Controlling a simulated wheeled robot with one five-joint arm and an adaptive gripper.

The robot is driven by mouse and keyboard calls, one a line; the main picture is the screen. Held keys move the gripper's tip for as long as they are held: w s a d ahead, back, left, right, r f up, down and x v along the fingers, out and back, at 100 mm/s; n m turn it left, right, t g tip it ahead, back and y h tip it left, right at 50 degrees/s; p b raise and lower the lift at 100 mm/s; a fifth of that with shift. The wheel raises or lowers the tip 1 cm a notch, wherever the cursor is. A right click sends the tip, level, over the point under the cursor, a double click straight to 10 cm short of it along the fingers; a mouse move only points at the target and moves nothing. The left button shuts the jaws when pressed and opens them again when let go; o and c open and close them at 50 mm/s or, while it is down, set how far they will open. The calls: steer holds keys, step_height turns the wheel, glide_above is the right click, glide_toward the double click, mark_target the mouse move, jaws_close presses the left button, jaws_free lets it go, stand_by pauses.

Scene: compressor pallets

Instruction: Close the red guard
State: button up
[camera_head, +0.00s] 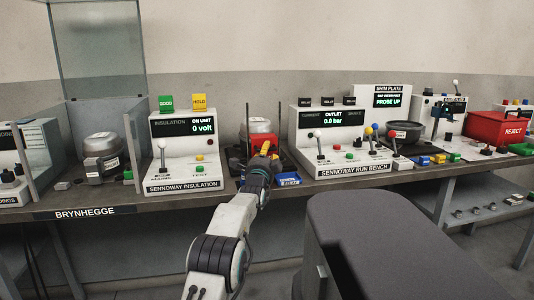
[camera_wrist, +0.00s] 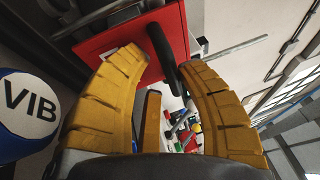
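The red guard shows as a flat red panel (camera_wrist: 108,42) at the upper left of the wrist view. A black bar-shaped handle (camera_wrist: 160,50) stands out in front of it. My gripper (camera_wrist: 163,62) has yellow fingers spread apart, with the bar between their tips; firm contact on both sides does not show. In the head view my gripper (camera_head: 262,155) reaches the bench between the insulation station and the run bench. Red parts (camera_head: 262,140) show just behind it, below a pale compressor (camera_head: 260,126). My arm hides much of the guard there.
The insulation station (camera_head: 185,150) stands left of my gripper and the run bench (camera_head: 340,142) right, both with levers. In the wrist view a round blue-and-white "VIB" piece (camera_wrist: 28,112) is at the left. A red reject bin (camera_head: 497,129) is far right.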

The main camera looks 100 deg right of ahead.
steer(key=shift+o, duration=0.9)
steer(key=shift+r, duration=0.15)
steer(key=shift+r, duration=0.1)
